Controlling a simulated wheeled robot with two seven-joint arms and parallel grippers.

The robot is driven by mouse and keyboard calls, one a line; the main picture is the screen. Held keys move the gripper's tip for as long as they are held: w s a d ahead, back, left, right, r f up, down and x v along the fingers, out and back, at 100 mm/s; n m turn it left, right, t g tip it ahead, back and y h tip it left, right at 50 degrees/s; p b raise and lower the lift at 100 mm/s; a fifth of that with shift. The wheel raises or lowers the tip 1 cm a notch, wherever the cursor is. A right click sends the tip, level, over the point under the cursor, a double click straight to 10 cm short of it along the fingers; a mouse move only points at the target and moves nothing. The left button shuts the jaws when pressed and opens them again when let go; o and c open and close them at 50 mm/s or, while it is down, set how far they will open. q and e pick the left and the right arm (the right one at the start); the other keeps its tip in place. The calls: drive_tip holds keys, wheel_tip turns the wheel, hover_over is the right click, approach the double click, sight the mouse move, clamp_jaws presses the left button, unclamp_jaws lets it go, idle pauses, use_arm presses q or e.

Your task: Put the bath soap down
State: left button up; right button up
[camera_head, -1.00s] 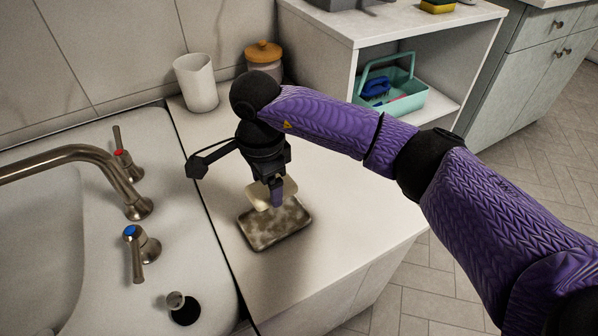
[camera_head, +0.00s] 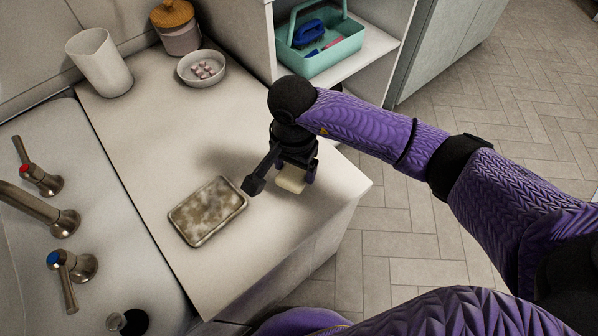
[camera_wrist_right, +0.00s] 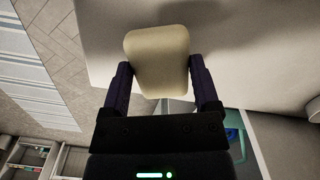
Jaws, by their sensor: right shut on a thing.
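The bath soap (camera_head: 291,178) is a cream, rounded bar. My right gripper (camera_head: 296,174) is shut on it, over the right part of the white counter (camera_head: 230,276) near its edge. In the right wrist view the soap (camera_wrist_right: 158,62) sits between the two fingers of the right gripper (camera_wrist_right: 163,85). Whether the soap touches the counter is hard to tell. A soap dish (camera_head: 208,211), mottled and rectangular, lies on the counter to the left of the gripper, with no soap on it. My left gripper is not in view.
A white cup (camera_head: 99,63), a bowl with small pinkish items (camera_head: 202,69) and a wooden-lidded jar (camera_head: 177,27) stand at the back of the counter. The sink with taps (camera_head: 70,262) is at the left. A teal caddy (camera_head: 322,45) sits on a shelf. The counter around the dish is clear.

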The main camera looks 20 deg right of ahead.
sight(295, 171)
wheel_tip(295, 171, down, 4)
drive_tip(key=shift+r+b, duration=0.1)
drive_tip(key=shift+b, duration=0.7)
drive_tip(key=shift+r, duration=0.2)
drive_tip(key=shift+f, duration=0.25)
drive_tip(key=o, duration=1.1)
drive_tip(key=shift+r, duration=0.1)
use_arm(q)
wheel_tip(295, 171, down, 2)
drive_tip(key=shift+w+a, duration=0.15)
use_arm(e)
drive_tip(key=shift+o, duration=0.2)
drive_tip(key=shift+r, duration=0.1)
wheel_tip(295, 171, up, 12)
drive_tip(key=p, duration=0.6)
drive_tip(key=shift+r+p, duration=0.15)
drive_tip(key=shift+p, duration=0.2)
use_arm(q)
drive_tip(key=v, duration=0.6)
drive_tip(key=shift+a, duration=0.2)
